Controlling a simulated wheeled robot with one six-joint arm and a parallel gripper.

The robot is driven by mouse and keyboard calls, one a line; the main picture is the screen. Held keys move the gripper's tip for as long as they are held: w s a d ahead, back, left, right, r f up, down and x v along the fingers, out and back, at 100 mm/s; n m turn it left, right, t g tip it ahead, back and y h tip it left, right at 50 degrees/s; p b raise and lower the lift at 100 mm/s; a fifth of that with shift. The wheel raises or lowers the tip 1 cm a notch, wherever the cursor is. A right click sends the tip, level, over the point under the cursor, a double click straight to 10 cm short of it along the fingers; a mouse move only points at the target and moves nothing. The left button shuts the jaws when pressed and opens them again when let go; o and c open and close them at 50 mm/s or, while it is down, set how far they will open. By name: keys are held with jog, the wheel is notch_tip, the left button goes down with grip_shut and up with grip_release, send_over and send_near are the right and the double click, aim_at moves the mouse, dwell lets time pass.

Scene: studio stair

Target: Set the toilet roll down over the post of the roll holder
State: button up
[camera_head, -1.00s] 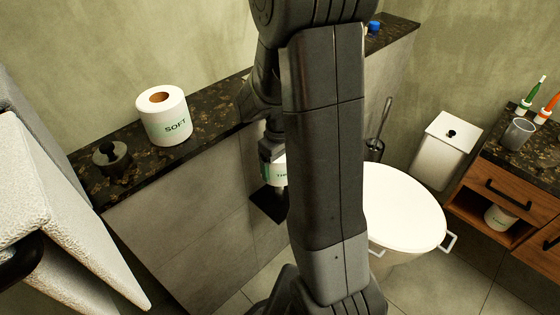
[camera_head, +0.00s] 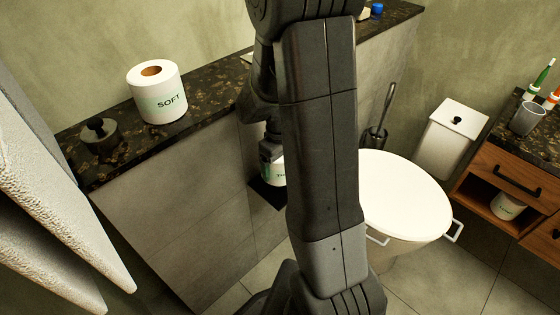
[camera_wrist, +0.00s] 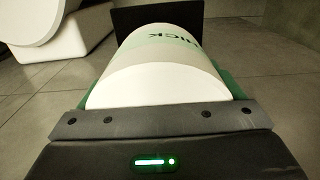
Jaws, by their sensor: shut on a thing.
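My gripper (camera_head: 270,160) is shut on this roll and points down beside the grey half-wall. Part of the roll shows in the head view (camera_head: 274,174), partly hidden by my arm. A dark flat plate (camera_head: 268,195), seemingly the base of the roll holder, lies just below the roll. It also shows beyond the roll's far end in the wrist view (camera_wrist: 130,20). The post is hidden, and I cannot tell whether the roll touches the plate.
Another roll marked SOFT (camera_head: 158,98) and a dark lidded jar (camera_head: 99,137) stand on the dark stone ledge (camera_head: 215,82). A white toilet (camera_head: 405,195), a brush (camera_head: 382,115) and a white bin (camera_head: 452,135) are to the right. White towels (camera_head: 50,230) hang at left.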

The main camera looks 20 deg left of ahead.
jog(key=shift+f+b, duration=1.55)
jog(key=shift+f, duration=0.9)
jog(key=o, duration=0.8)
notch_tip(320, 180, up, 14)
jog(key=p, duration=0.3)
jog(key=shift+f, duration=0.1)
notch_tip(320, 180, down, 13)
jog(key=shift+b, duration=1.15)
jog(key=shift+r, duration=0.35)
